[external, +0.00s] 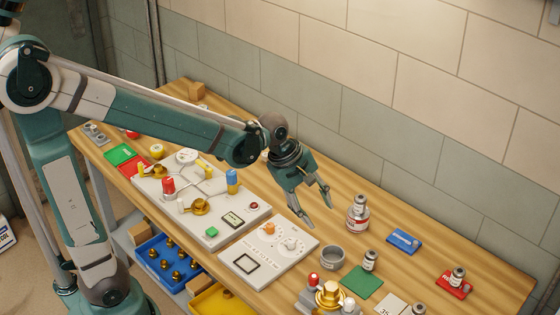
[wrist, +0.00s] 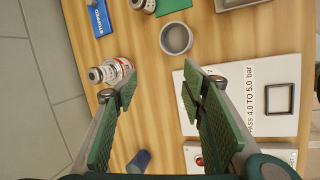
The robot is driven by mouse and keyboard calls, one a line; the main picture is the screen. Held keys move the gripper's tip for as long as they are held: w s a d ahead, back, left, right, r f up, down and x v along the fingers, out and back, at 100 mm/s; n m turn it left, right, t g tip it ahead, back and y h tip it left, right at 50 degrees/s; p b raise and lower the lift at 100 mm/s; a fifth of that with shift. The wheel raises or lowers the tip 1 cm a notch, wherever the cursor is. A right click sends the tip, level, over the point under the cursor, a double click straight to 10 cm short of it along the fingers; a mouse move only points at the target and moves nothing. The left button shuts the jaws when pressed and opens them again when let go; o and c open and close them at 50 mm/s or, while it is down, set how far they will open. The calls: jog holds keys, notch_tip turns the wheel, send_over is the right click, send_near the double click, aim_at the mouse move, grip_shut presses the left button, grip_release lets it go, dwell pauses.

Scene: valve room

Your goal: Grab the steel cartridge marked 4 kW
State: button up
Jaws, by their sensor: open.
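Several small steel cartridges stand on the bench, and I cannot read a 4 kW mark on any of them. One steel cartridge (external: 359,203) appears at the top of a wider body with a white and red label (external: 357,222); this labelled item also shows in the wrist view (wrist: 118,69). Others stand by the green card (external: 370,260), on the red card (external: 458,275) and by the pale card (external: 418,309). My gripper (external: 318,213) is open and empty above the bench, left of the labelled item; in the wrist view its fingers (wrist: 160,88) are spread over bare wood.
A grey cup (external: 332,257) stands near the white panel (external: 252,268), also in the wrist view (wrist: 176,38). A blue card (external: 404,241) lies behind. A larger panel with knobs (external: 190,219) is left, and a brass fitting (external: 329,295) stands in front. The block wall borders the bench.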

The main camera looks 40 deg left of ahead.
jog(key=w+d+f+n+g+p, duration=0.1)
jog(key=w+d+f+n+p, duration=0.1)
jog(key=w+d+n+p, duration=0.45)
jog(key=n+g+h, duration=0.1)
jog(key=n+g, duration=0.1)
send_over(369, 252)
jog(key=a, duration=0.2)
notch_tip(369, 252, down, 4)
jog(key=r, duration=0.1)
jog(key=shift+s+a+f, duration=0.15)
jog(key=shift+f, duration=0.1)
jog(key=shift+x, duration=1.3)
jog(key=shift+x, duration=2.55)
